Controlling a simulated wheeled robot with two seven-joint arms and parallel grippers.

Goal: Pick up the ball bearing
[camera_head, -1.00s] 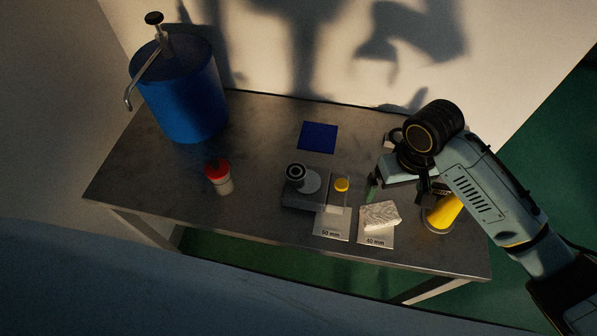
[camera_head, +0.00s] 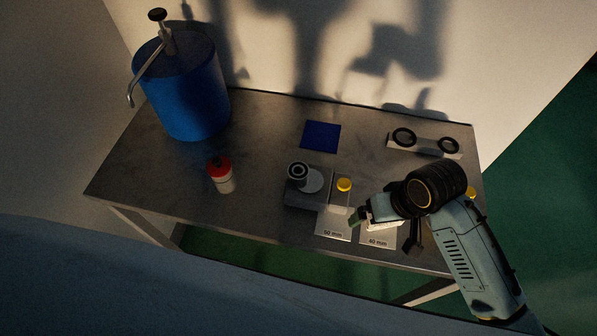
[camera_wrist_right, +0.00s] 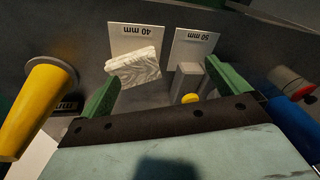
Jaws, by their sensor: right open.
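No bare ball bearing can be made out for certain. In the right wrist view the green fingers (camera_wrist_right: 164,82) are open, apart, with the packet nearer the left finger. My left gripper is out of view.
The 50 mm plate (camera_wrist_right: 194,45) lies beside a block with a yellow button (camera_wrist_right: 190,98). A yellow cone (camera_wrist_right: 42,100) stands left in the wrist view. A rack with two black rings (camera_head: 427,146), blue mat (camera_head: 320,136), red-capped bottle (camera_head: 220,173) and blue drum (camera_head: 183,90) are on the bench.

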